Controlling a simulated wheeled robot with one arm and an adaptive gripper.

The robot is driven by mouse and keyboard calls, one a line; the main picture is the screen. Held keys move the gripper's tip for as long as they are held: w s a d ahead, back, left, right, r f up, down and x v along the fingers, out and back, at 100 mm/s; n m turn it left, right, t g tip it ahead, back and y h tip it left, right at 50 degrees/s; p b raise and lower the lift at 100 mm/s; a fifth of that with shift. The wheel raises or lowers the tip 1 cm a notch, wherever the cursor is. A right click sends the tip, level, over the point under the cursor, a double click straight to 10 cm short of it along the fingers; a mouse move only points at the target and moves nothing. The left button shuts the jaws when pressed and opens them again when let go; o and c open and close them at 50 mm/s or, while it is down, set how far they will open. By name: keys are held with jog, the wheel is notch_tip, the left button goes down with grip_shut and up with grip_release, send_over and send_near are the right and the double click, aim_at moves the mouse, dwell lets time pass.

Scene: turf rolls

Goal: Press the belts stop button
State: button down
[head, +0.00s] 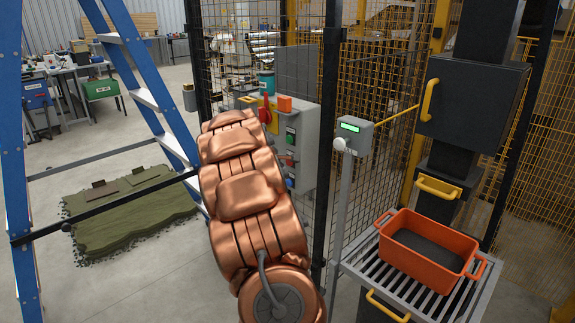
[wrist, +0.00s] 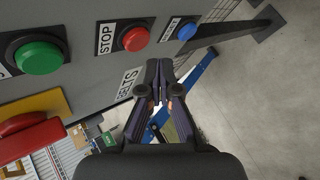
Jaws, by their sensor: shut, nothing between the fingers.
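The grey control panel (head: 312,125) stands at the fence, partly behind my copper-coloured arm. In the wrist view the red button (wrist: 136,39) sits beside a STOP label, between a large green button (wrist: 38,56) and a blue button (wrist: 187,30). A BELTS label (wrist: 127,84) is on the panel below it. My gripper (wrist: 158,68) is shut and empty, its fingertips below and right of the red button in the picture. I cannot tell the exact gap to the panel. In the head view my arm hides most of the gripper.
A red handle on a yellow plate (wrist: 35,105) is at the wrist view's lower left. A card-reader-like post (head: 355,135) and an orange crate (head: 425,262) on rollers are right.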

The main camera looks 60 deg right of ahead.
jog(key=a, duration=0.2)
jog(key=w+a+b, duration=0.1)
jog(key=a, duration=0.1)
dwell(1.0)
jog(key=s+a+r+m+y+p, duration=0.15)
jog(key=s+a, duration=0.25)
jog(key=a, duration=1.1)
jog(key=s+a+r+m+y+p, duration=0.1)
jog(key=s+a+m+y, duration=0.15)
jog(key=a, duration=1.25)
jog(key=s+a+f+g+y, duration=0.1)
jog(key=s+a+y, duration=0.2)
jog(key=s+a, duration=0.7)
jog(key=s+a+f+g+y+p, duration=0.1)
jog(key=s+a+g+y, duration=0.1)
jog(key=s+a, duration=0.8)
jog(key=a, duration=0.5)
jog(key=shift+y, duration=0.4)
